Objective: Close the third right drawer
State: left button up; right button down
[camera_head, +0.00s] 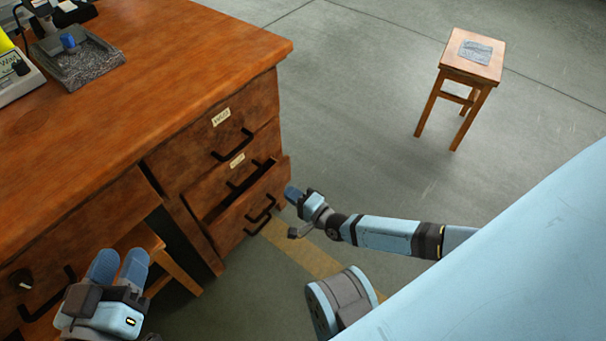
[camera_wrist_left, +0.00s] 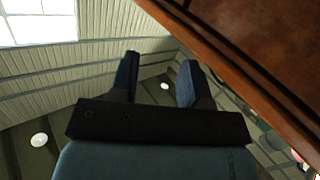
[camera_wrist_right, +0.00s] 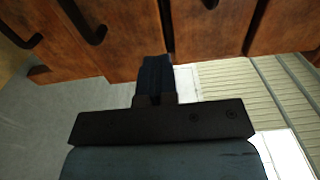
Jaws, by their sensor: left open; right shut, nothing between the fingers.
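The wooden desk's right-hand drawer stack shows in the head view. The third right drawer (camera_head: 240,219) stands partly open, its front out from the stack and its dark inside showing above the front. Its black handle (camera_head: 262,208) is on that front. My right gripper (camera_head: 291,194) is shut and empty, close to the right end of this front; contact cannot be told. In the right wrist view its closed fingers (camera_wrist_right: 155,78) point at wooden drawer fronts with black handles (camera_wrist_right: 85,24). My left gripper (camera_head: 118,266) is open and empty, in front of the desk's left part.
The upper drawer (camera_head: 190,152) with a label looks shut. The desk top (camera_head: 170,60) holds a grey tray-like device (camera_head: 75,60) at the far left. A wooden stool (camera_head: 470,75) stands apart at the back right. A stool (camera_head: 150,245) is under the desk. Floor to the right is open.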

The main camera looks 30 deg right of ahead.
aim_at(268, 178)
jog(key=b+x, duration=0.2)
jog(key=x, duration=0.4)
jog(key=shift+f, duration=0.15)
pick_arm(q)
jog(key=shift+w+a+m+t, duration=0.5)
jog(key=shift+w+m, duration=0.15)
jog(key=shift+m, duration=0.25)
pick_arm(e)
jog(key=shift+w+a, duration=0.15)
jog(key=shift+w, duration=0.3)
